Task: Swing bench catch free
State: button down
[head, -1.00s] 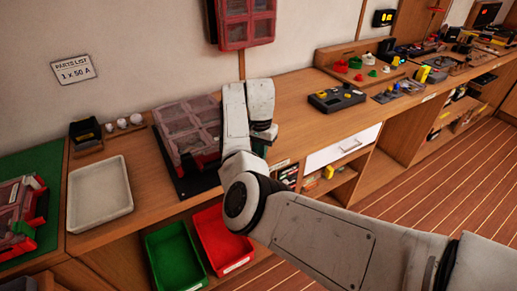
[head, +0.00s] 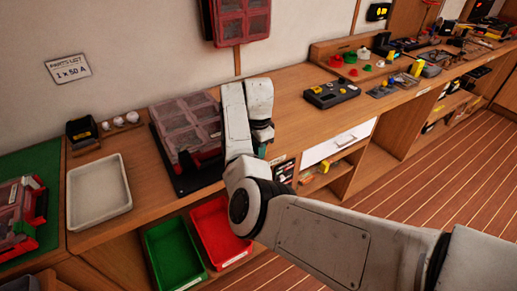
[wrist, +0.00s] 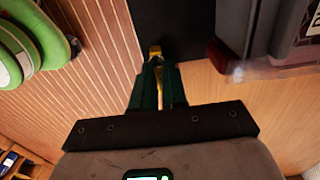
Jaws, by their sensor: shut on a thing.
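In the wrist view, my gripper (wrist: 158,72) has its two green fingers shut on a slim yellow piece, which looks like the catch (wrist: 155,51). The piece sits at the edge of a black plate (wrist: 185,22), and its lower end shows between the fingers. In the head view my arm hides the catch and nearly all of the gripper. The black plate (head: 186,186) lies on the bench (head: 290,118) near its front edge, under a clear-lidded case (head: 183,124) with red trim. The case's dark corner (wrist: 282,35) is right of the fingers in the wrist view.
A pale tray (head: 98,205) lies to the left of the plate. A green bin (head: 173,256) and a red bin (head: 219,236) are below the bench front. A second case (head: 22,212) sits on a green mat at far left. The bench surface right of my arm is partly clear.

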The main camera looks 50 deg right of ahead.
jog(key=shift+r, duration=0.1)
dwell(0.3)
jog(key=c, duration=1.2)
grip_release()
jog(key=shift+o, duration=0.2)
notch_tip(320, 180, up, 11)
jog(key=b, duration=0.1)
jog(key=shift+f, duration=0.2)
jog(key=s+a+f+n+h, duration=0.25)
jog(key=s+f+n, duration=0.55)
jog(key=s+f, duration=0.65)
jog(key=s+a+f+n+y, duration=0.1)
jog(key=s+a+f+n, duration=0.2)
jog(key=s+a+n, duration=0.3)
jog(key=s+a+f+n+t+y, duration=0.1)
jog(key=s+a+f+n, duration=0.2)
jog(key=s+a+n, duration=0.3)
jog(key=s+a, duration=0.4)
jog(key=s, duration=0.3)
jog(key=shift+f+n, duration=0.2)
jog(key=shift+n, duration=0.2)
